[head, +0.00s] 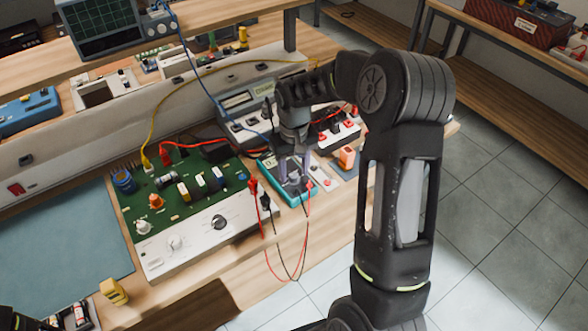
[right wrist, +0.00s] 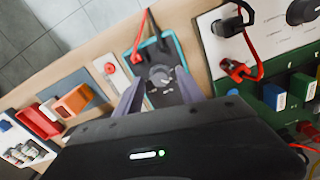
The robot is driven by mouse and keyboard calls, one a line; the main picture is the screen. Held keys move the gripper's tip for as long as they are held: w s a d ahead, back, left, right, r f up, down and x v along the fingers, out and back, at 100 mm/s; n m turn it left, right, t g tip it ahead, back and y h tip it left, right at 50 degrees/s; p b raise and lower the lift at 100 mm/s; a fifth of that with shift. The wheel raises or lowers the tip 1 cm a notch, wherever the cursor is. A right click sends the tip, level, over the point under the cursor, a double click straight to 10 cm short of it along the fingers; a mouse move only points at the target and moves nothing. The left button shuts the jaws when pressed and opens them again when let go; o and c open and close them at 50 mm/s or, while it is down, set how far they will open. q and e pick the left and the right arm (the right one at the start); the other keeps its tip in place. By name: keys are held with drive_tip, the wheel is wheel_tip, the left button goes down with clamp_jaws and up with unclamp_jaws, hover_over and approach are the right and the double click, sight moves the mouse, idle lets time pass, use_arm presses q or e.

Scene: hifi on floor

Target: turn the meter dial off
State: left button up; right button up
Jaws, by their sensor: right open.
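The meter (head: 273,181) is a teal-edged handheld unit with a dark face, lying on the bench near its front edge. Its round grey dial (right wrist: 160,76) shows clearly in the right wrist view, with a red lead at the meter's far end. My right gripper (head: 294,168) points down over the meter. Its two fingers are apart, one on each side of the dial in the right wrist view (right wrist: 158,88). I cannot tell whether they touch it. The gripper hides part of the meter in the head view.
A green circuit board with a white knob panel (head: 205,232) stands left of the meter. Red and black leads (head: 282,262) hang over the bench's front edge. An orange block (head: 347,157) sits to the right. A blue mat (head: 65,240) lies at left.

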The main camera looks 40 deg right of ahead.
drive_tip(key=shift+f, duration=0.5)
drive_tip(key=shift+c, duration=0.4)
clamp_jaws()
